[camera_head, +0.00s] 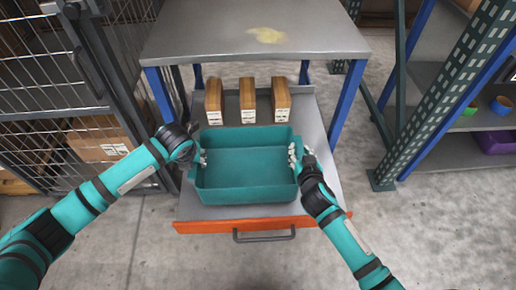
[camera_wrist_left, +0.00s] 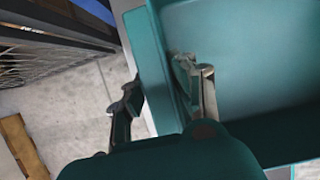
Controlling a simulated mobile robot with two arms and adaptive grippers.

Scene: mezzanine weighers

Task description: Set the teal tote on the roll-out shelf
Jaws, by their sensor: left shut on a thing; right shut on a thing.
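The teal tote (camera_head: 246,194) is an empty open box over the grey roll-out shelf (camera_head: 196,212), which is pulled out under the table. I cannot tell whether the tote touches the shelf or hangs just above it. My left gripper (camera_head: 200,160) is shut on the tote's left wall. In the left wrist view one finger of the left gripper (camera_wrist_left: 160,90) is inside the tote (camera_wrist_left: 255,70) and the other outside its wall. My right gripper (camera_head: 297,158) is shut on the tote's right wall.
Three brown cartons (camera_head: 248,98) stand in a row on the shelf behind the tote. The table top (camera_head: 200,30) with blue legs overhangs the shelf's back. The shelf has an orange front edge (camera_head: 200,227) with a handle. A wire cage (camera_head: 40,70) stands left, a rack (camera_head: 470,70) right.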

